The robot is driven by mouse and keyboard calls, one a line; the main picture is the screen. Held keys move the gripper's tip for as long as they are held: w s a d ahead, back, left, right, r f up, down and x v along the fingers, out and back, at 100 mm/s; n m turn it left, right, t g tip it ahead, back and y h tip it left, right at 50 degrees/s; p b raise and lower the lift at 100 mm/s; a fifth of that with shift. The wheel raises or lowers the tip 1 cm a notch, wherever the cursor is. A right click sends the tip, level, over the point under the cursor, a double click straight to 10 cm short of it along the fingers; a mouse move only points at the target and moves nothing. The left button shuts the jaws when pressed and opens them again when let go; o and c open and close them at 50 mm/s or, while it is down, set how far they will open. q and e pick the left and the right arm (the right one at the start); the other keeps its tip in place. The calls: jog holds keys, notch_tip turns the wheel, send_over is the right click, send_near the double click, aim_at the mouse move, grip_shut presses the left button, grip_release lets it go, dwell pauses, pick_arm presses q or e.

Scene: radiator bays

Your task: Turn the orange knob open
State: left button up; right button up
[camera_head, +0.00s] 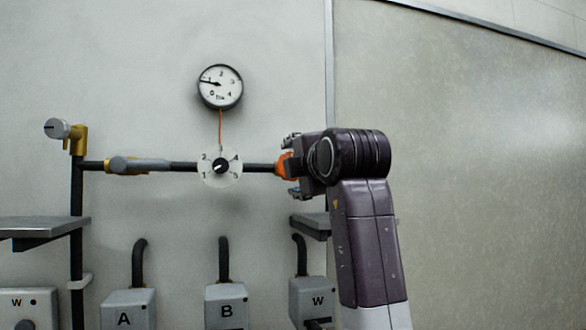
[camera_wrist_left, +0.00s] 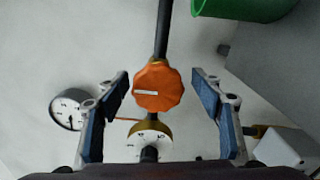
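The orange knob (camera_head: 282,163) sits on the dark horizontal pipe (camera_head: 183,166) on the wall. In the left wrist view the knob (camera_wrist_left: 158,87) is scalloped, with a white mark lying across the pipe's direction. My left gripper (camera_head: 292,166) reaches it from the right in the head view, one finger above the knob and one below. In the left wrist view the left gripper (camera_wrist_left: 162,85) is open, with the knob between its fingers and a visible gap on both sides. The arm hides part of the knob in the head view. My right gripper is not in view.
Left of the knob are a white numbered dial (camera_head: 208,178), a round gauge (camera_head: 220,86) above it and a lever valve (camera_head: 140,165). Grey shelves (camera_head: 40,228) and lettered boxes (camera_head: 124,309) stand lower. A green object (camera_wrist_left: 240,8) shows at the wrist view's top right.

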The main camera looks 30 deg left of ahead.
pick_arm(q)
jog(key=shift+s+d, duration=0.15)
jog(key=shift+s, duration=0.05)
jog(key=v, duration=1.1)
jog(key=shift+d, duration=0.25)
jog(key=shift+s, duration=0.1)
